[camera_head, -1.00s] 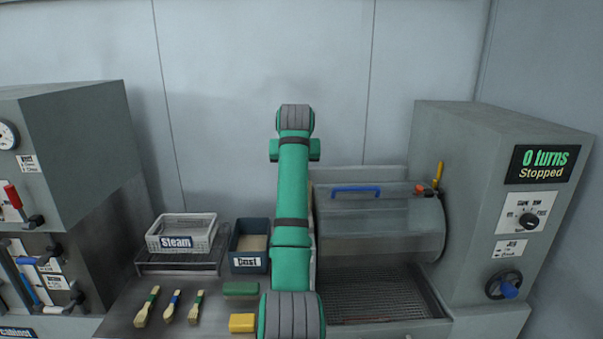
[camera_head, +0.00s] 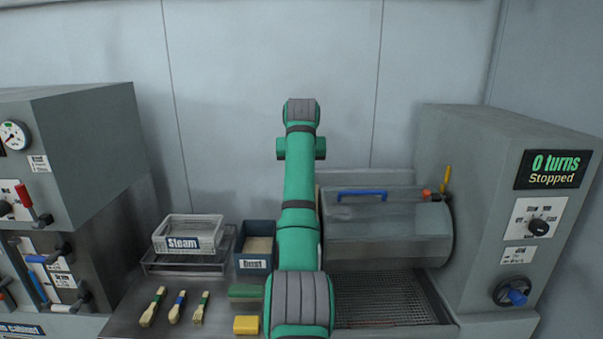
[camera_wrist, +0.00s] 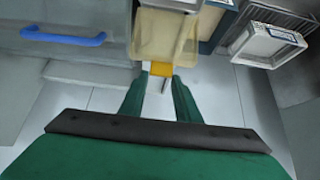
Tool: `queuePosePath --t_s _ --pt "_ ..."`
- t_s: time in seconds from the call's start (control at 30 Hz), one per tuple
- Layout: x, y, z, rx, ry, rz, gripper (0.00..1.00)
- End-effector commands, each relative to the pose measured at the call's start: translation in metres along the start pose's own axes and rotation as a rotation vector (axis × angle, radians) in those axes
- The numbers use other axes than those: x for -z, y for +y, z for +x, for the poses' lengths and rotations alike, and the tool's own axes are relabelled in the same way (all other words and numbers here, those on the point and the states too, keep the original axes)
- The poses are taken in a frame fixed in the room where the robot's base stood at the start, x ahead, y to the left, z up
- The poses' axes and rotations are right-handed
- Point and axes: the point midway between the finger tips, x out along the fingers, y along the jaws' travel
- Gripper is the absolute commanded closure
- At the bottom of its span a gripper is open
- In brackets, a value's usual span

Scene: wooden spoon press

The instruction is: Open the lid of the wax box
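In the wrist view a beige box (camera_wrist: 165,38) stands between the drum and the dust bin. It looks like the wax box, though I see no label on it. A yellow-orange tab (camera_wrist: 161,69) is at its edge nearest my gripper. My gripper (camera_wrist: 158,88) shows as two green fingers, apart, with nothing seen held between them. The fingertips appear close to the tab; I cannot tell whether they touch it. In the head view my arm covers the box, and my gripper is hidden.
Left of the box in the wrist view is the metal drum with a blue handle (camera_wrist: 62,36). On its right are the dust bin (camera_wrist: 216,25) and the steam tray (camera_wrist: 268,46). Brushes (camera_head: 175,307), a green block (camera_head: 246,290) and a yellow block (camera_head: 246,324) lie on the bench.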

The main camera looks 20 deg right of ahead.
Motion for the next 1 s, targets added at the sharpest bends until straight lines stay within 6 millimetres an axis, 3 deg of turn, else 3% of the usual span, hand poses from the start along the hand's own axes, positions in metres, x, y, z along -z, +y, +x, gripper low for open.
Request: queuePosePath --t_s 0.07,0.47,1.0 --pt "0.002 0.001 -0.003 -0.001 0.005 0.001 0.53" --pt "0.001 0.001 -0.007 0.000 0.001 0.000 0.53" --pt "0.001 0.001 -0.095 -0.001 0.002 0.000 0.53"
